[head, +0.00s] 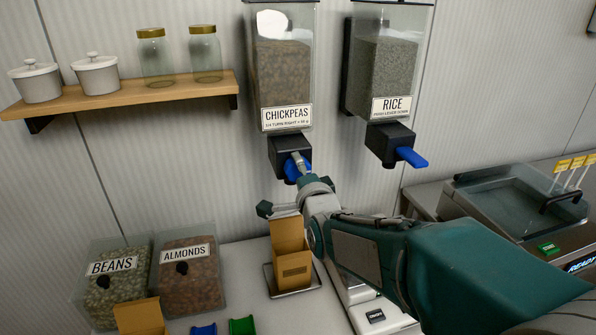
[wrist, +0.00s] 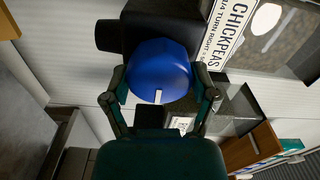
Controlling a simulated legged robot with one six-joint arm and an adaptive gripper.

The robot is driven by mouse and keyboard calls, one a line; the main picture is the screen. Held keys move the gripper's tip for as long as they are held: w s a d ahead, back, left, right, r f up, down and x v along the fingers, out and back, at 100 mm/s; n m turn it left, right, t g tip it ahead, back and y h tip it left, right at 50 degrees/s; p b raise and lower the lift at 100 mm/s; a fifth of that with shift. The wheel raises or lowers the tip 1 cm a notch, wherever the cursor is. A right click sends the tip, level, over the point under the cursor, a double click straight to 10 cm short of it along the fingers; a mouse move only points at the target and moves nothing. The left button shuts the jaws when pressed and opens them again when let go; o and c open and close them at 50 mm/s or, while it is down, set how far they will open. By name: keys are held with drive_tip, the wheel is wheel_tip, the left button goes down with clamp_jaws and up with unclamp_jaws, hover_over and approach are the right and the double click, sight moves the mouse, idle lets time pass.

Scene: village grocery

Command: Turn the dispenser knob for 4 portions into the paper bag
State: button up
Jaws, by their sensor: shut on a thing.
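The chickpeas dispenser (head: 283,75) hangs on the wall, with a black outlet block (head: 281,152) below it. Its blue knob (head: 291,171) is on the front of the block. In the wrist view the round knob (wrist: 158,65) shows a short white mark at its lower edge. My gripper (head: 302,162) is shut on the knob; its two fingers (wrist: 161,82) press on opposite sides. The brown paper bag (head: 292,268) stands open on a tray below the outlet, partly beside my arm. I cannot see inside it.
The rice dispenser (head: 384,75), with a blue lever (head: 411,157), hangs to the right. Bean (head: 112,290) and almond (head: 190,280) bins stand lower left. A shelf (head: 150,96) with jars is upper left. A glass-topped unit (head: 520,205) is at right.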

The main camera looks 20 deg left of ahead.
drive_tip(key=o, duration=1)
drive_tip(key=shift+d+f, duration=0.1)
drive_tip(key=shift+f, duration=0.15)
drive_tip(key=shift+r, duration=0.1)
drive_tip(key=v, duration=1.2)
